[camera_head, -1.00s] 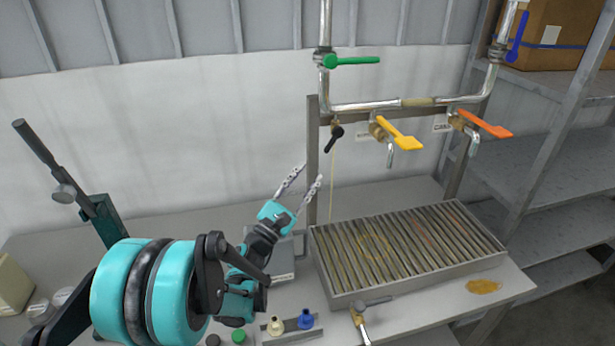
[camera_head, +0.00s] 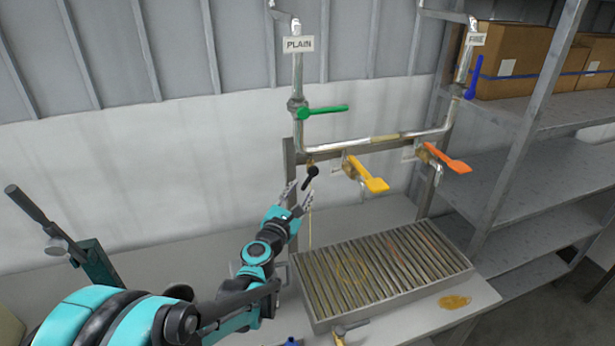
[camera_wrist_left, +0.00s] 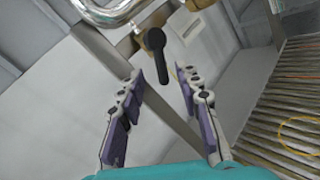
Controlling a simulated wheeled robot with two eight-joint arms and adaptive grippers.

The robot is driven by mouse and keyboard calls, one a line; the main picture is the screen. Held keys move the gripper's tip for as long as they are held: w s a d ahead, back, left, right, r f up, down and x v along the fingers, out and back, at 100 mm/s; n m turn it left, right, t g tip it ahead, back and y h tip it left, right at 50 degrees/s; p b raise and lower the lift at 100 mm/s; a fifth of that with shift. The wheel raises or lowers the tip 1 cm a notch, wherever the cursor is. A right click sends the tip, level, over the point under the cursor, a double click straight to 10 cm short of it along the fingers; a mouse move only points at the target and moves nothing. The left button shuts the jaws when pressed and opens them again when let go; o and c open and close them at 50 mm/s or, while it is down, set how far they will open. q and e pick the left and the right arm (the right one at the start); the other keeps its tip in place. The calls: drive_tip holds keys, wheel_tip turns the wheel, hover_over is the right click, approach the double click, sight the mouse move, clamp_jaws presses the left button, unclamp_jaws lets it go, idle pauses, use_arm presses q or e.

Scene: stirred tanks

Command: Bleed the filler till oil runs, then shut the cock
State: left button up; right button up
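A small bleed cock with a black lever (camera_head: 310,178) hangs from the left end of the pipework, its lever slanting down. It also shows in the left wrist view (camera_wrist_left: 158,48). A thin yellowish stream (camera_head: 310,232) hangs below it toward the slatted tray (camera_head: 385,270). My left gripper (camera_head: 299,193) is open and empty just below the black lever. In the left wrist view its two fingers (camera_wrist_left: 161,85) stand apart, with the lever a little beyond the tips; I see no contact. My right gripper is out of view.
A "PLAIN" sign (camera_head: 298,44) hangs at the left pipe. Shelves with boxes (camera_head: 520,62) stand right.

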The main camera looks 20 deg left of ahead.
sight(307, 183)
use_arm(q)
drive_tip(key=w, duration=0.6)
drive_tip(key=shift+d+f, duration=0.1)
drive_tip(key=shift+d, duration=0.15)
clamp_jaws()
